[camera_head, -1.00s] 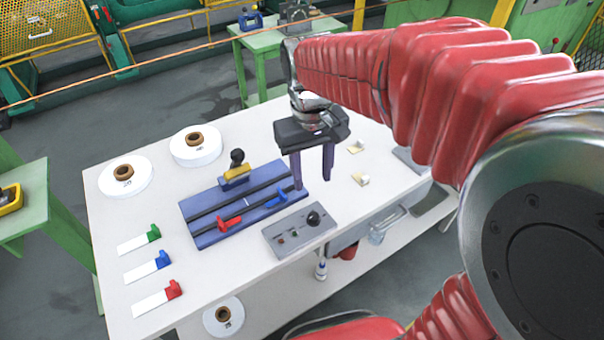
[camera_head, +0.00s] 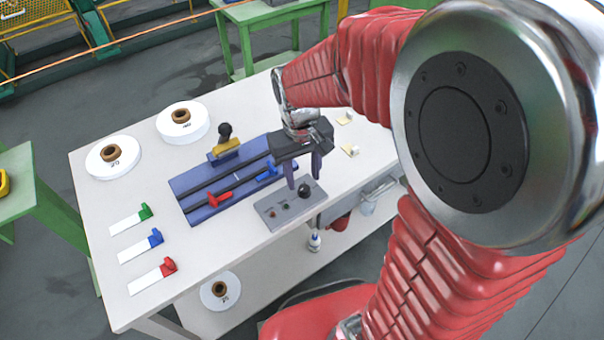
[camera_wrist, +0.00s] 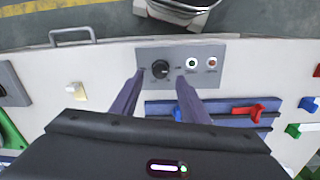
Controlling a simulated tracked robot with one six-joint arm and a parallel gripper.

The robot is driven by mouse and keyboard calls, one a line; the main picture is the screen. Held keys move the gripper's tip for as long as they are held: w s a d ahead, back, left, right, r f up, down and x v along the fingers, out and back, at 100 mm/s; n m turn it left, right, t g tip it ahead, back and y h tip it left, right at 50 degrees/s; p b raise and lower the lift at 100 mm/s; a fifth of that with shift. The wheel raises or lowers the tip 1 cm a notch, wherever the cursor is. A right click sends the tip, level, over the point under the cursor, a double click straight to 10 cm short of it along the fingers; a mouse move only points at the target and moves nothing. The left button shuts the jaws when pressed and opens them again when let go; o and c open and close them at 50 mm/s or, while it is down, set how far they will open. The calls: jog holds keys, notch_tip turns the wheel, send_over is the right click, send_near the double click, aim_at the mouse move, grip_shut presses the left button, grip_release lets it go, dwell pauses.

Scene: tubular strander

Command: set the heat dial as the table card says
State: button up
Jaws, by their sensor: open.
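The heat dial looks to be the black round knob (camera_head: 304,190) on a grey control panel (camera_head: 268,218) near the table's front edge. The knob also shows in the wrist view (camera_wrist: 160,69), with small marks around it too small to read. My gripper (camera_head: 304,183) is open and points down over the panel's knob end. In the wrist view its fingers (camera_wrist: 160,76) stand either side of the knob; I cannot tell their height above it. White cards with green (camera_head: 128,222), blue (camera_head: 139,249) and red (camera_head: 150,281) pieces lie at the left; no writing is legible.
A blue grooved block (camera_head: 195,214) with red and blue sliders and a black-knobbed yellow stamp (camera_head: 225,143) stands just left of the panel. White reels (camera_head: 112,160) sit at the back left.

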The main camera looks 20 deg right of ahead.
aim_at(304, 186)
jog(key=shift+d+f, duration=0.1)
jog(key=shift+f, duration=1.75)
jog(key=shift+c, duration=0.2)
jog(key=c, duration=0.9)
jog(key=shift+d, duration=0.15)
grip_shut()
